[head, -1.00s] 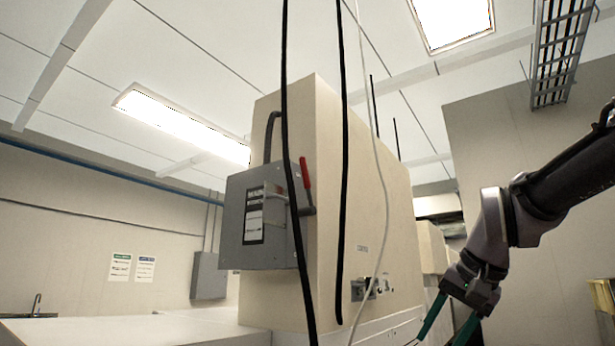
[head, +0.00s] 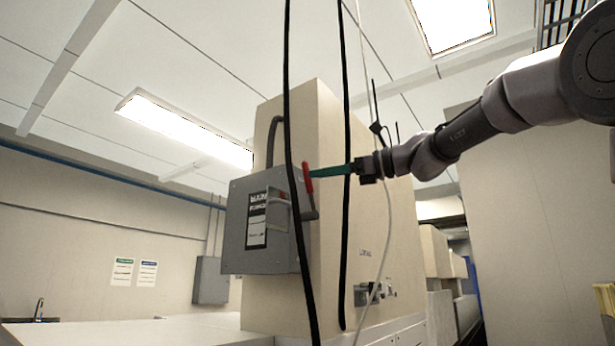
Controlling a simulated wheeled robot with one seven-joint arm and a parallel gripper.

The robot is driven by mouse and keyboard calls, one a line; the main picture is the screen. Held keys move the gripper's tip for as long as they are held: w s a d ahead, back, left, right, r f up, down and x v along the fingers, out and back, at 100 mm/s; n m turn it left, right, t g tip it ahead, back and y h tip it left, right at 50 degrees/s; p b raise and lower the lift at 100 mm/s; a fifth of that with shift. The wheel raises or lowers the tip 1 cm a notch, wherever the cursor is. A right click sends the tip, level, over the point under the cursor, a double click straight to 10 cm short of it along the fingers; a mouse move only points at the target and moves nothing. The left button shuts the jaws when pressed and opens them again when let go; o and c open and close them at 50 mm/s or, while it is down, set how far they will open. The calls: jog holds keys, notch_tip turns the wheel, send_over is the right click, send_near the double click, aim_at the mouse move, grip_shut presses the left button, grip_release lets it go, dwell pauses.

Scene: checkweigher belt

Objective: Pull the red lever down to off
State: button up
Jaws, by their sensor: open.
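The red lever (head: 307,178) stands upright on the right side of a grey switch box (head: 262,250). Its red grip is at the top of a grey arm that bends down to the box. My gripper (head: 318,172) comes in from the right, with its green fingers pointing left and their tips at the red grip. The fingers overlap in this view, so the gap between them is hidden. I cannot tell whether the tips touch the lever.
The box is fixed to a tall beige cabinet (head: 330,260). A black cable (head: 296,200) hangs in front of the box, and another black cable (head: 344,250) and a white cable (head: 388,220) hang near my gripper. A white counter (head: 130,332) lies below left.

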aim_at(308, 186)
jog(key=shift+x, duration=2.2)
grip_shut()
